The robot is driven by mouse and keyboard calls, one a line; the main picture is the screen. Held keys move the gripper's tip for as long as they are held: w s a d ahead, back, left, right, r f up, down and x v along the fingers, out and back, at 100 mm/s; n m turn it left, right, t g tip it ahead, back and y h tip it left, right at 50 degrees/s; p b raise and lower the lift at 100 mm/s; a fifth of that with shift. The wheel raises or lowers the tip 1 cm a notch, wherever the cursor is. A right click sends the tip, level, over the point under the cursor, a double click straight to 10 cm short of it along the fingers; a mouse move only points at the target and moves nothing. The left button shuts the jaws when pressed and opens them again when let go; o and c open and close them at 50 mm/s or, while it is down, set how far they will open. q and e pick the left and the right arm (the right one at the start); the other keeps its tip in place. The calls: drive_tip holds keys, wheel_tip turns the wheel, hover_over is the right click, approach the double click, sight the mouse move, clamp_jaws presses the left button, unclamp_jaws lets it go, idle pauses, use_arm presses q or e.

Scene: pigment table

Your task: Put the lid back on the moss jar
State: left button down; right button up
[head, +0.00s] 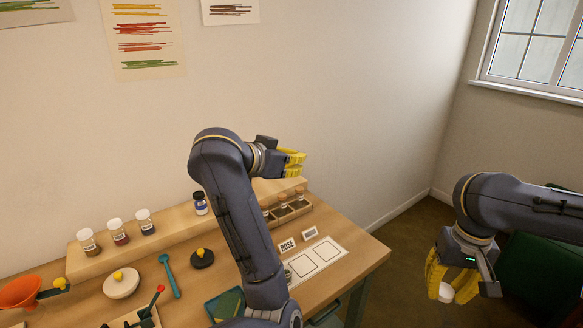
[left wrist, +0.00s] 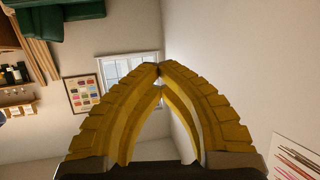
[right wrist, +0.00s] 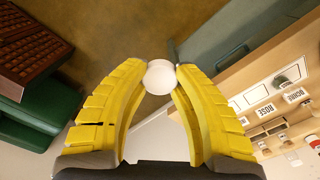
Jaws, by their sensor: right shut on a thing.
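My right gripper (head: 452,287) is shut on a small white round lid (head: 446,292), held off the table's right side above the floor. The lid also shows between the fingertips in the right wrist view (right wrist: 160,77). My left gripper (head: 293,163) is raised above the back right of the table; its fingertips meet in the left wrist view (left wrist: 159,70), with nothing seen between them.
A white mat (head: 337,248) with marked squares lies at the table's right, behind it ROSE (head: 287,246) and a second label card (head: 310,233). An orange funnel (head: 20,291), teal spoon (head: 169,276) and knobbed lids (head: 121,285) lie left. My left arm hides the table's middle.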

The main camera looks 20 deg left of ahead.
use_arm(q)
drive_tip(key=shift+d+r+m+g+h, duration=0.25)
drive_tip(key=shift+d+r+m+h, duration=0.25)
drive_tip(key=shift+r, duration=0.25)
drive_tip(key=shift+d+r+m+g+h, duration=0.35)
drive_tip(key=shift+r+m+h, duration=0.15)
drive_tip(key=shift+r, duration=0.2)
drive_tip(key=shift+d+r+m+g+h, duration=0.2)
drive_tip(key=shift+d+r+m+h, duration=0.25)
drive_tip(key=shift+r, duration=0.3)
drive_tip(key=shift+d, duration=0.1)
